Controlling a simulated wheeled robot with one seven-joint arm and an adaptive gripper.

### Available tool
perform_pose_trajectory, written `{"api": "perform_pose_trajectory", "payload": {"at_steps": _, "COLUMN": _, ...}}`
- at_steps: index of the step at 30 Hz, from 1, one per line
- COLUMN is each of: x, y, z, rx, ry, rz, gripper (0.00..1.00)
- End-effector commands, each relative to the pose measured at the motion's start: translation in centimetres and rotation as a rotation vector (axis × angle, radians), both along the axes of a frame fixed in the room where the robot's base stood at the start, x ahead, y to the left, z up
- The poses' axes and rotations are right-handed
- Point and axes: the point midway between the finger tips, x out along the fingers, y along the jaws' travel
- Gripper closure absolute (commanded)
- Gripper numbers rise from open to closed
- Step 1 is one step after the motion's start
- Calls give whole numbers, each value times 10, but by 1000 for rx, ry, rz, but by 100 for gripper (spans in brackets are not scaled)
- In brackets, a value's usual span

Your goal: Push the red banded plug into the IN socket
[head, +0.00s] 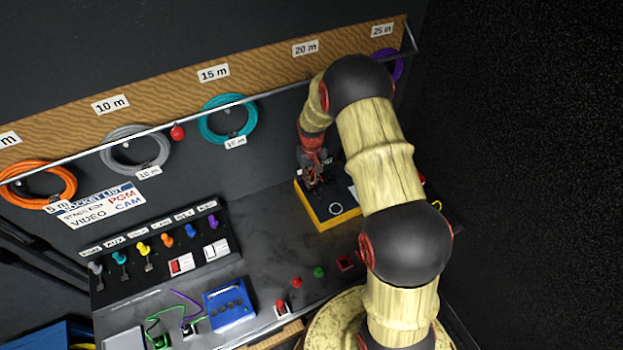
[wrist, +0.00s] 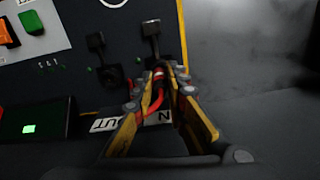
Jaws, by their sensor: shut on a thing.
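My gripper (wrist: 159,82) is shut on the red banded plug (wrist: 158,71), whose red cable (wrist: 156,100) bends back between the fingers. The plug is over the dark panel of a yellow-edged box (head: 322,217), on the IN side. The IN label (wrist: 164,117) is partly covered by the fingers, and the OUT label (wrist: 104,124) is to its left. The IN socket is hidden behind the plug and fingers, so I cannot tell whether the plug tip is in it. In the head view my gripper (head: 314,180) is at the box's left part.
Dark raised flaps (wrist: 151,28) and (wrist: 96,41) stand near the sockets. A green-lit black unit (wrist: 30,129) and an orange switch (wrist: 6,34) lie left. The grey bench right of the box is clear. In the head view, a blue box (head: 230,305) stands lower left.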

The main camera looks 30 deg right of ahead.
Motion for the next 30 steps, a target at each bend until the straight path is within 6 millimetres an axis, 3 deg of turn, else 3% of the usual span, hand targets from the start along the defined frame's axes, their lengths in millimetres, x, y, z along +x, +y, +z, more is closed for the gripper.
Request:
{"api": "perform_pose_trajectory", "payload": {"at_steps": 3, "x": 0, "y": 0, "z": -4, "rx": 0, "ry": 0, "rz": 0, "gripper": 100}}
{"api": "perform_pose_trajectory", "payload": {"at_steps": 4, "x": 0, "y": 0, "z": -3, "rx": 0, "ry": 0, "rz": 0, "gripper": 85}}
{"api": "perform_pose_trajectory", "payload": {"at_steps": 15, "x": 0, "y": 0, "z": -3, "rx": 0, "ry": 0, "rz": 0, "gripper": 65}}
{"api": "perform_pose_trajectory", "payload": {"at_steps": 25, "x": 0, "y": 0, "z": 1, "rx": 0, "ry": -1, "rz": 0, "gripper": 65}}
{"api": "perform_pose_trajectory", "payload": {"at_steps": 30, "x": 2, "y": 0, "z": 23, "rx": -1, "ry": -4, "rz": 0, "gripper": 65}}
